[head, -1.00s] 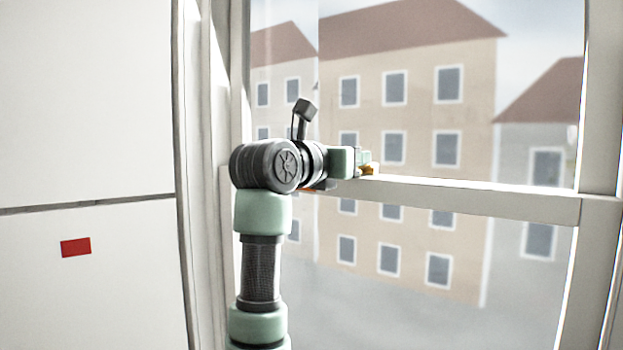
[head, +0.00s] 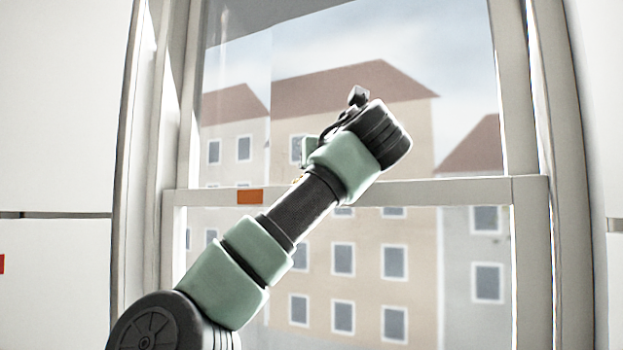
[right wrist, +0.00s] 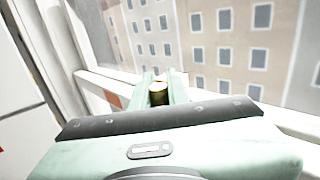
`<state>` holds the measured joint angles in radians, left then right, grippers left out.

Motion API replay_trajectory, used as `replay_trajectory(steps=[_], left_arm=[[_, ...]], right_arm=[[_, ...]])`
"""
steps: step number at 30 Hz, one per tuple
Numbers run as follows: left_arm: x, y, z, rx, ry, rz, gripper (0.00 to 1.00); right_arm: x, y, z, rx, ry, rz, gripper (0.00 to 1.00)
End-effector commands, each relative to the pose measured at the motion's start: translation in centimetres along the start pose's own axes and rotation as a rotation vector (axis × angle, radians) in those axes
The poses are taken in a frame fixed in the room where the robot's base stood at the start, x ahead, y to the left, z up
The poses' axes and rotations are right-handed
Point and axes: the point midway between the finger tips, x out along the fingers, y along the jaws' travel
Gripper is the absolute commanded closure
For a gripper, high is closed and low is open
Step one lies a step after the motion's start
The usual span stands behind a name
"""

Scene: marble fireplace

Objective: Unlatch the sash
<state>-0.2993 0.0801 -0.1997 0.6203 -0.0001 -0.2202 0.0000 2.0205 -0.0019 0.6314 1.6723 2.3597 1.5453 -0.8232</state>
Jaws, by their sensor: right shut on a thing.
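The window sash has a white horizontal rail (head: 440,191) across its middle. A small brass latch (right wrist: 158,94) sits on this rail, and in the right wrist view it is between the two pale green fingers of my right gripper (right wrist: 160,88). The gripper is shut on it. In the head view my arm reaches up from the lower left, and its wrist hides the gripper and most of the latch. Only a speck of brass (head: 296,181) shows beside the forearm. My left gripper is in neither current view.
An orange mark (head: 250,197) is on the rail left of the latch. White window frame posts (head: 150,170) stand at left and right (head: 565,170), with white wall beyond. A red patch (head: 2,264) is at the left edge. Buildings show through the glass.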

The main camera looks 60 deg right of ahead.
Motion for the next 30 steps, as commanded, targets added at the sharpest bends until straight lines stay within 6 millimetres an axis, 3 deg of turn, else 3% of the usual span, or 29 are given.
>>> replay_trajectory(steps=[6, 22, 23, 24, 30], left_arm=[[1.02, 0.0, 0.05, 0.0, 0.001, 0.0, 0.64], [1.11, 0.02, 0.06, 0.0, 0.001, 0.0, 0.64], [1.11, 0.02, 0.07, 0.0, 0.001, 0.0, 0.64], [1.11, 0.02, 0.07, 0.0, 0.001, 0.0, 0.64], [1.12, 0.04, 0.09, 0.0, 0.0, 0.0, 0.64]], right_arm=[[0.17, -0.25, -0.15, 0.0, 0.003, 0.063, 1.0], [0.25, -0.22, -0.05, -0.002, 0.004, 0.082, 1.0], [0.25, -0.22, -0.05, -0.002, 0.004, 0.082, 0.76], [0.25, -0.22, -0.05, -0.002, 0.004, 0.082, 0.65], [0.21, -0.23, -0.03, -0.001, 0.003, 0.081, 0.62]])
